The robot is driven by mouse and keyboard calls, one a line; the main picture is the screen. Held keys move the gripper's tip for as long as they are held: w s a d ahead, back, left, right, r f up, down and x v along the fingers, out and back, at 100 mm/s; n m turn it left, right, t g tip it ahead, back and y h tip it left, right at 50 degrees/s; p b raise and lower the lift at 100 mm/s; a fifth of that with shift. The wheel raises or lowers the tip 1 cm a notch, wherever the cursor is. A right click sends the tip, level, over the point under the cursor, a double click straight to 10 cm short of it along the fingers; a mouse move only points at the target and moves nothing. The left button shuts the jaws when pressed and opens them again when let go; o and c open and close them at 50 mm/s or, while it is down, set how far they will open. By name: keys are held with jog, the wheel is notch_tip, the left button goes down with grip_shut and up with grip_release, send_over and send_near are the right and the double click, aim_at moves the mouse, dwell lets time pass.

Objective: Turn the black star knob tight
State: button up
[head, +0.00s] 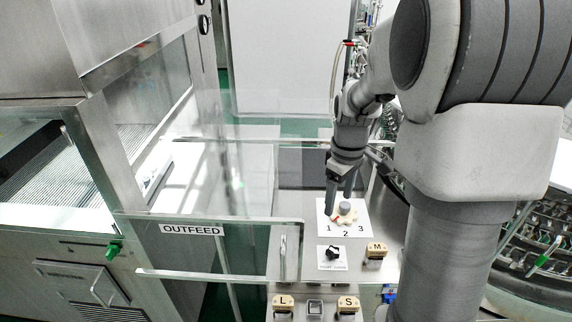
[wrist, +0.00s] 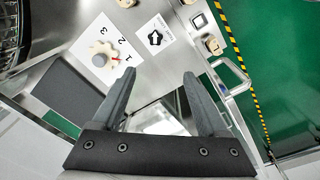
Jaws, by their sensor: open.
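The black star knob (head: 332,252) sits on a small white label plate on the steel panel in the head view. It also shows in the wrist view as a dark star shape (wrist: 155,39) on its white plate, beyond the fingertips. My gripper (head: 341,187) is open and empty. In the head view it is above the panel, behind the star knob and close to the numbered dial. In the wrist view its two fingers (wrist: 160,77) point toward the panel, apart from the knob. The knob's label is too small to read surely.
A beige dial with a grey centre (head: 346,212) sits on a white plate marked 1, 2, 3, just behind the star knob. Beige knobs M (head: 375,253), L (head: 283,305) and S (head: 347,306) stand nearby. A clear OUTFEED guard (head: 215,240) lies to the left.

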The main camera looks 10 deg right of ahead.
aim_at(334, 250)
jog(key=shift+n+g, duration=0.3)
jog(key=shift+n, duration=0.1)
jog(key=f, duration=0.7)
jog(key=d+f, duration=0.1)
jog(key=f, duration=0.6)
jog(key=w+f, duration=0.1)
jog(key=f, duration=0.5)
jog(key=shift+w+d+f, duration=0.1)
jog(key=shift+d+f, duration=0.25)
jog(key=shift+f, duration=0.05)
grip_shut()
